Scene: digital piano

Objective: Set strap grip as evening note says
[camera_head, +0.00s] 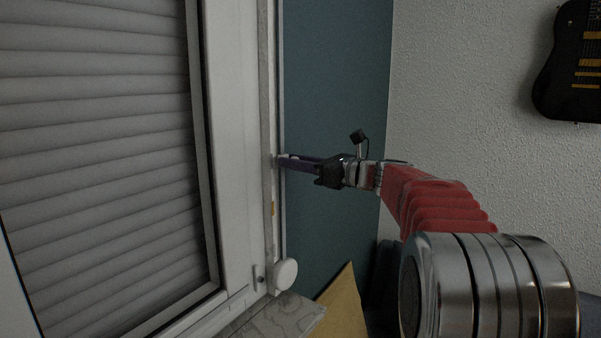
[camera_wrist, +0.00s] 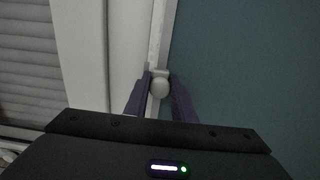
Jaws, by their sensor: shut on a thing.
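The strap grip (camera_wrist: 160,88) is a small pale rounded piece between the two purple fingers in the wrist view. My gripper (camera_wrist: 159,79) is shut on it. In the head view my gripper (camera_head: 281,160) reaches left to the edge of the window frame, and the fingers hide most of the grip. A narrow pale strip (camera_wrist: 158,42), which looks like the strap, runs up from the grip along the frame. No evening note shows in either view.
A window with a lowered grey roller shutter (camera_head: 100,150) fills the left. A white round knob (camera_head: 284,274) sits low on the frame above a marbled sill (camera_head: 285,315). A tan panel (camera_head: 344,308) leans below. A black guitar (camera_head: 565,75) hangs on the right wall.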

